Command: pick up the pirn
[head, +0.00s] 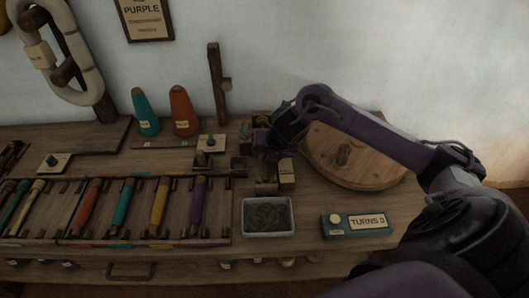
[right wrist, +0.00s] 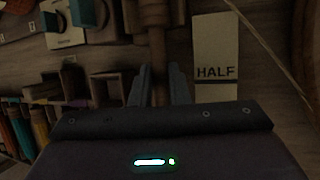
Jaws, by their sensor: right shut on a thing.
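My right gripper (head: 268,146) is at the back middle of the bench, beside the round wooden disc. In the right wrist view its two fingers (right wrist: 158,88) are shut on a slim brown wooden rod, which looks like the bare pirn (right wrist: 154,45). The pirn runs away from the gripper between the fingers; its near end is hidden by the gripper body. In the head view the gripper and arm hide it. My left gripper is not in view.
A rack (head: 118,238) of several coloured pirns lies at left. Teal (head: 145,112) and orange (head: 184,111) cones stand behind. A metal tray (head: 268,231), a TURNS counter (head: 352,225) and a wooden disc (head: 352,160) are nearby. A HALF card (right wrist: 215,72) is right of the fingers.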

